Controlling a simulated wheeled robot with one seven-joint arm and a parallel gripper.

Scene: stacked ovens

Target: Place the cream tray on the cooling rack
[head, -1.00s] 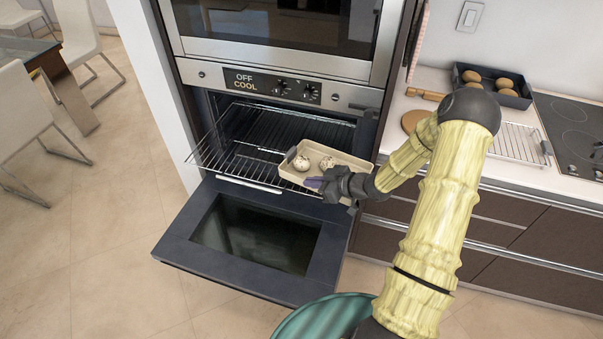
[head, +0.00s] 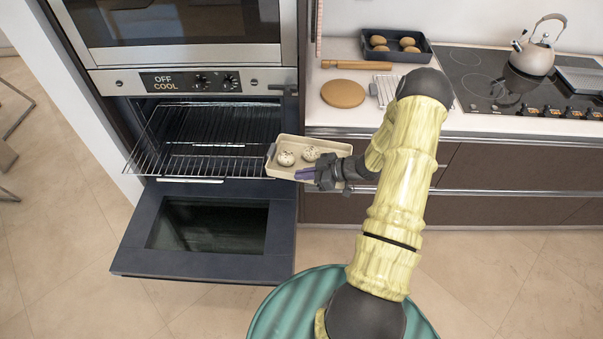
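The cream tray (head: 279,171) carries two speckled round buns and is held level in the air beside the right end of the pulled-out oven rack. My gripper (head: 325,174) is shut on the tray's front side, with a purple piece showing at the fingers. The cooling rack (head: 386,90) lies on the white counter at the back right. My arm hides most of it; only its left part shows.
The open oven (head: 205,170) has its door (head: 205,231) down and its wire rack (head: 200,160) out. On the counter are a round board (head: 343,94), a rolling pin (head: 357,65), a dark bun tray (head: 396,48) and a kettle (head: 536,52) on the cooktop.

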